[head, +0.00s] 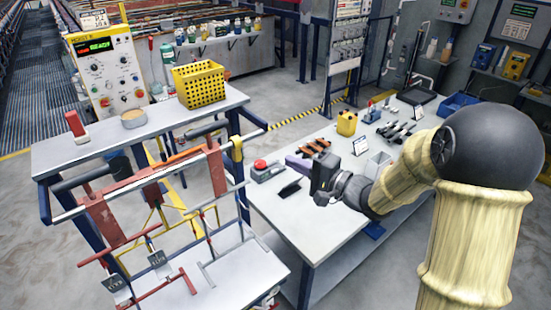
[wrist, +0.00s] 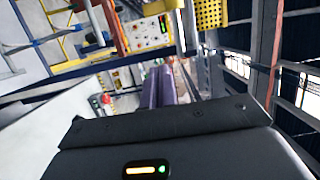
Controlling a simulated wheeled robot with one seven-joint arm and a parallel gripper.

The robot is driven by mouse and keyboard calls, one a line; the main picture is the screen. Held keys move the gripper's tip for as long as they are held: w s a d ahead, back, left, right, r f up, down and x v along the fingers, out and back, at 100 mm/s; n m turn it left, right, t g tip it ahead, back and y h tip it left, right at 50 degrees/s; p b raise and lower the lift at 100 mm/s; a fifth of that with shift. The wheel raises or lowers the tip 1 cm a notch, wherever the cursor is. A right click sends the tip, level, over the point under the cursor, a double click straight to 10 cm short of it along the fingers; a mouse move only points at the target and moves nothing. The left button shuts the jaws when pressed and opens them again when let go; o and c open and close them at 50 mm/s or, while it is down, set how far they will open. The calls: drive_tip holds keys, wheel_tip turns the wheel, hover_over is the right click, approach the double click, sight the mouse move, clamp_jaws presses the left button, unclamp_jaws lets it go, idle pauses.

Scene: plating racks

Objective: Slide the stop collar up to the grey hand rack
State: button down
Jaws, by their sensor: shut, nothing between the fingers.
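My gripper (head: 294,160) is over the right-hand white table, with its purple fingers pointing left toward the rack stand. In the wrist view the purple fingers (wrist: 160,86) lie side by side, shut and empty. A thin grey frame (head: 216,207), which looks like the grey hand rack, hangs at the right part of the stand, left of my gripper and apart from it. Red and yellow racks hang beside it. I cannot make out the stop collar with certainty; it may be a small part on the stand's top rail (head: 143,178).
A red button box (head: 265,170), copper-coloured parts (head: 314,147) and a yellow container (head: 347,123) stand on the right table. A yellow basket (head: 200,84) is on the left table (head: 70,157). Open floor lies behind, between the tables.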

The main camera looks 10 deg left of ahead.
sight(237, 154)
drive_tip(key=w+a+p, duration=0.1)
drive_tip(key=a+p, duration=0.5)
drive_tip(key=a, duration=0.5)
idle(0.3)
